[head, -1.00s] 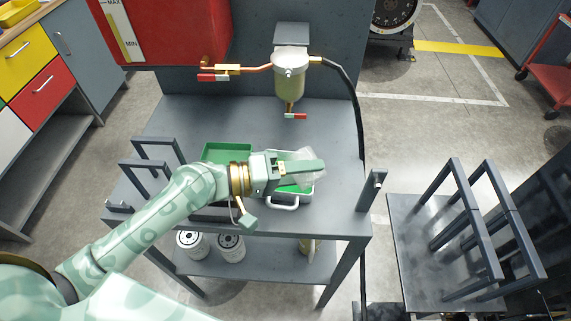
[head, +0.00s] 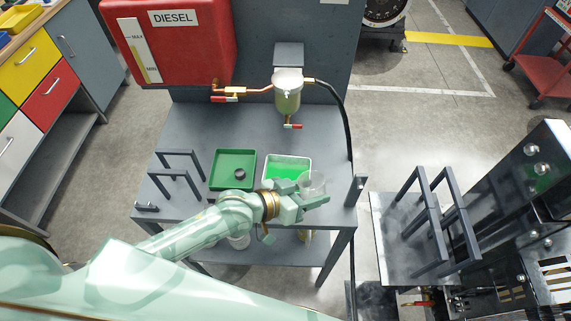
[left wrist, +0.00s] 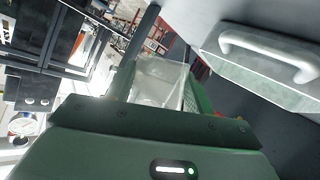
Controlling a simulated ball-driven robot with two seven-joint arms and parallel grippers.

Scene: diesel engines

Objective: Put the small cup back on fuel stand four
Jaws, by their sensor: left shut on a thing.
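My left gripper (head: 306,193) is shut on a small clear cup (head: 316,180), held by the front right part of the grey fuel stand (head: 211,131). In the left wrist view the see-through cup (left wrist: 158,82) sits tilted between the fingers. The gripper partly hides it in the head view. The stand carries a red tank (head: 190,50) marked DIESEL and a filter bowl (head: 287,95) with a red-handled tap. No stand number is readable. My right gripper is not in view.
A green tray (head: 221,180) with a small dark round piece stands beside a white tray (head: 266,168) with a green inside. The white tray's handle (left wrist: 268,42) shows in the left wrist view. Grey brackets (head: 174,179) stand at the left. A black hose (head: 347,115) runs down the right.

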